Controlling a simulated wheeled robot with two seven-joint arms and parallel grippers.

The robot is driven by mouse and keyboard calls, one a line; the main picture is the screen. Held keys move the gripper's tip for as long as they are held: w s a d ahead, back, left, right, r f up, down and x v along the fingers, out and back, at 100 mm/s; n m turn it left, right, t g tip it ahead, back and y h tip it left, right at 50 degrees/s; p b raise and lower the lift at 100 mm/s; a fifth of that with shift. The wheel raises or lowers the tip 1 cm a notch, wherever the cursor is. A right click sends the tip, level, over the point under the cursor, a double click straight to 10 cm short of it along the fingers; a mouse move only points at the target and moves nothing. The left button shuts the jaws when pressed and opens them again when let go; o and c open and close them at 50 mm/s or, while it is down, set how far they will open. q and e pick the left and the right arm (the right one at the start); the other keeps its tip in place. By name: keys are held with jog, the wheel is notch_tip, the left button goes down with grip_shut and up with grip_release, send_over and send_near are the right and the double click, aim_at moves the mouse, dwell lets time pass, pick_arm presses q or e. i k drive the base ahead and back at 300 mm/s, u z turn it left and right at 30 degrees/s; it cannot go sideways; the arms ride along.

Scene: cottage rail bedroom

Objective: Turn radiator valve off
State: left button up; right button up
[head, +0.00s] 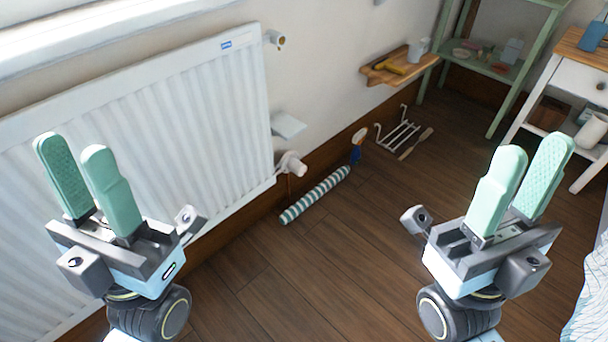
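The white ribbed radiator (170,120) is on the wall at the left in the head view. A white valve knob (293,164) sticks out by its lower right corner, with a pipe below it. A small round fitting (275,39) sits at the radiator's upper right; I cannot tell its kind. My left gripper (70,148) is open and empty, in front of the radiator and well left of the knob. My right gripper (534,148) is open and empty over the floor, far right of the knob. Neither touches anything. The knob's setting is too small to read.
A small white shelf (288,125) juts out just above the knob. A wooden wall shelf (385,75) is further right. The middle floor is clear.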

aim_at(299, 168)
jog(key=z, duration=0.1)
jog(key=i, duration=1.1)
jog(key=u, duration=0.4)
